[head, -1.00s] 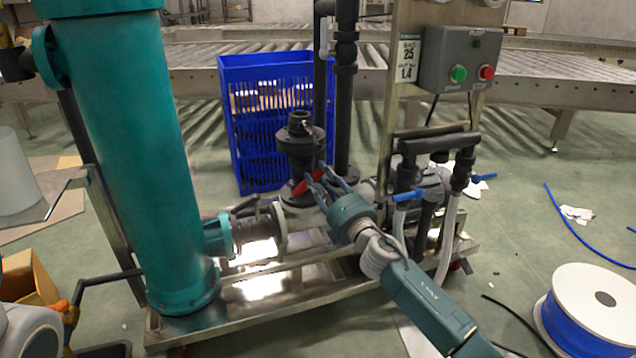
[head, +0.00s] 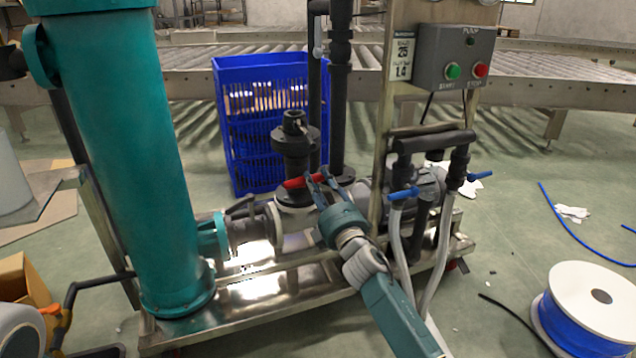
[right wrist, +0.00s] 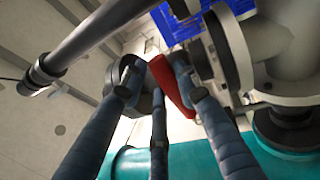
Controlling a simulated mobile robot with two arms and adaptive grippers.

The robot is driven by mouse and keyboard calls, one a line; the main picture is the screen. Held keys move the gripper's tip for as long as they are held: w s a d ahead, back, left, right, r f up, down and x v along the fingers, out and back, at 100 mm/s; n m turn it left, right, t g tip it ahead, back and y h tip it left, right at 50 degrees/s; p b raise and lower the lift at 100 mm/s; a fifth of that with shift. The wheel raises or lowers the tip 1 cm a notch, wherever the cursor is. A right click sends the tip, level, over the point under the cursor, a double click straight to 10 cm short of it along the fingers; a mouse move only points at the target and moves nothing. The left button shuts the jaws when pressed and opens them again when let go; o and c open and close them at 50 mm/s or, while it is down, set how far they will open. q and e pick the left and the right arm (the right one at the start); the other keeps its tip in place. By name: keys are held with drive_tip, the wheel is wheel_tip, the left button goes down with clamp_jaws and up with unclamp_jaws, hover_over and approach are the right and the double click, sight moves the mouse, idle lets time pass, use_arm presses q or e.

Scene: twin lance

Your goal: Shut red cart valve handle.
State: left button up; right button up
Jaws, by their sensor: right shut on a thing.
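The red valve handle (head: 295,183) is on the cart's pipework, below the black vertical fitting (head: 295,145). In the head view it lies nearly level, its red end pointing left. My right gripper (head: 318,180) reaches it from the lower right and is shut on it. In the right wrist view the red handle (right wrist: 171,86) sits between the fingers of my right gripper (right wrist: 160,85), slanting down to the right. The fingers cover part of it. Only a grey rounded part of my left arm shows at the lower left of the head view; its gripper is out of sight.
A tall teal cylinder (head: 130,150) stands left on the metal cart (head: 260,300). Blue-handled taps (head: 404,193) and hoses are just right of my right arm. A blue crate (head: 228,130) stands behind. A blue hose spool (head: 585,300) is on the floor at right.

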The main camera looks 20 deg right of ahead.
drive_tip(key=shift+d+f, duration=0.2)
drive_tip(key=o, duration=1.2)
drive_tip(key=shift+a, duration=0.1)
drive_tip(key=s+f, duration=0.2)
drive_tip(key=s, duration=0.9)
drive_tip(key=shift+s+d, duration=0.2)
drive_tip(key=shift+s, duration=0.2)
